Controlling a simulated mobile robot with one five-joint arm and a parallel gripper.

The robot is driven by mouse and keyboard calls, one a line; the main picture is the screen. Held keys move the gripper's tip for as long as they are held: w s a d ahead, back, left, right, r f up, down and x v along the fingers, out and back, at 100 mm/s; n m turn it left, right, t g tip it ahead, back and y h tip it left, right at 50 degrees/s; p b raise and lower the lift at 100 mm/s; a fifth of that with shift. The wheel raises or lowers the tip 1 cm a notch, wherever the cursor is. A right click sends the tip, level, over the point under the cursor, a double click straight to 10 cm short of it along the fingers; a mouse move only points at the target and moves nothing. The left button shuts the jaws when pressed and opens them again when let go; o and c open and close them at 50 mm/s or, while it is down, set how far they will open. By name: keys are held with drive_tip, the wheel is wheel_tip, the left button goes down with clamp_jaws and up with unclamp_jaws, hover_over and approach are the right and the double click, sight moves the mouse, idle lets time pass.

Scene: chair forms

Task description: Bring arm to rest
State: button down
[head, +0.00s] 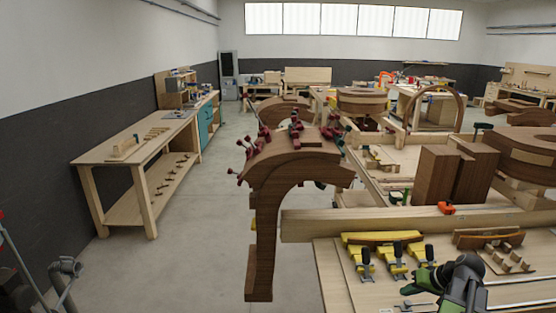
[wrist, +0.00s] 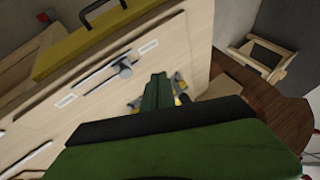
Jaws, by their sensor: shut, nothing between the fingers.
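My gripper (head: 421,283) is at the lower right of the head view, low over the front of the pale wooden workbench (head: 338,284). Its green fingers are together with nothing between them. In the wrist view the gripper (wrist: 158,82) points over a pale wooden surface, and its large green body fills the bottom. Part of my dark arm shows beside it in the head view. Yellow clamp-like tools (head: 388,256) with black knobs lie on the bench just behind and left of the gripper.
A curved dark wood form (head: 264,205) with red clamps stands left of the bench. A wooden beam (head: 400,222) runs across the bench behind the tools. A long side table (head: 110,150) stands along the left wall. The grey floor between is clear.

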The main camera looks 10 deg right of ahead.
drive_tip(key=w+a+f+n+g+y+b, duration=0.1)
drive_tip(key=w+a+f+n+g+b, duration=0.25)
drive_tip(key=a, duration=1.05)
drive_tip(key=w+a+f+n+b, duration=0.15)
drive_tip(key=w+a+f, duration=0.4)
drive_tip(key=a, duration=0.95)
drive_tip(key=s+a+f+n+g+h+b, duration=0.1)
drive_tip(key=a+f, duration=0.1)
drive_tip(key=a, duration=0.6)
drive_tip(key=s+a+f+n+g+h+b, duration=0.1)
drive_tip(key=a+f+n+b, duration=0.1)
drive_tip(key=a, duration=0.5)
drive_tip(key=s+d+m, duration=0.1)
drive_tip(key=s+d+m+g+h, duration=0.1)
drive_tip(key=d+m, duration=0.1)
drive_tip(key=shift+s+d+r+h+p, duration=0.1)
drive_tip(key=shift+s+r+h+p, duration=0.1)
drive_tip(key=shift+h+p, duration=0.1)
